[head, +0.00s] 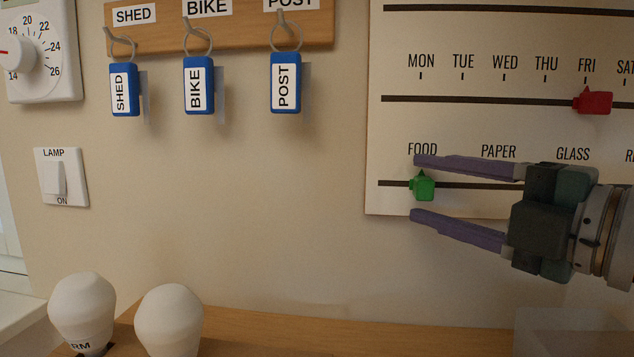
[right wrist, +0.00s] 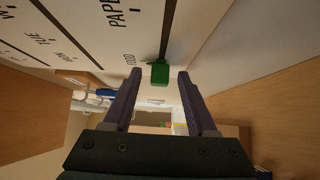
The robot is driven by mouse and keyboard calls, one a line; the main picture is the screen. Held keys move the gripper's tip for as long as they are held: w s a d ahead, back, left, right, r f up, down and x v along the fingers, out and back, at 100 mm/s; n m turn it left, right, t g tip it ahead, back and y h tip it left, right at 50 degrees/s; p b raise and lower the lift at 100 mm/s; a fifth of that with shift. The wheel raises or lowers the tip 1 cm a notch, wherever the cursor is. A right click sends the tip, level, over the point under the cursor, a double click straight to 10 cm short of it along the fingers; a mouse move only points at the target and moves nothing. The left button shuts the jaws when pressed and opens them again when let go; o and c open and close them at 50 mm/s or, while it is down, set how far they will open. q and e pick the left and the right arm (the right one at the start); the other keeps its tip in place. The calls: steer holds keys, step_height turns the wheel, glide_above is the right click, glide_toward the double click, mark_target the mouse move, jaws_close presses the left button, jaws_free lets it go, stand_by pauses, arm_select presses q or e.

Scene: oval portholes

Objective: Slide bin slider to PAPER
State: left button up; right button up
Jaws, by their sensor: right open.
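The green bin slider (head: 423,187) sits on its dark track under the FOOD label (head: 422,150), near the track's left end. The PAPER label (head: 498,152) is to its right on the same white board. My right gripper (head: 414,187) comes in from the right and is open, one purple finger above the slider and one below it. In the right wrist view the green slider (right wrist: 159,73) shows just ahead of and between the open fingertips (right wrist: 160,73). I cannot tell whether a finger touches it. My left gripper is not in view.
A red slider (head: 593,101) sits under FRI on the track above. Blue key tags (head: 198,85) hang on a wooden rack at the left. Two white bulbs (head: 169,320) stand on the wooden shelf below.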

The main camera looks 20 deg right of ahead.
steer(key=shift+w, duration=0.1)
jaws_close()
stand_by(0.5)
stand_by(1.0)
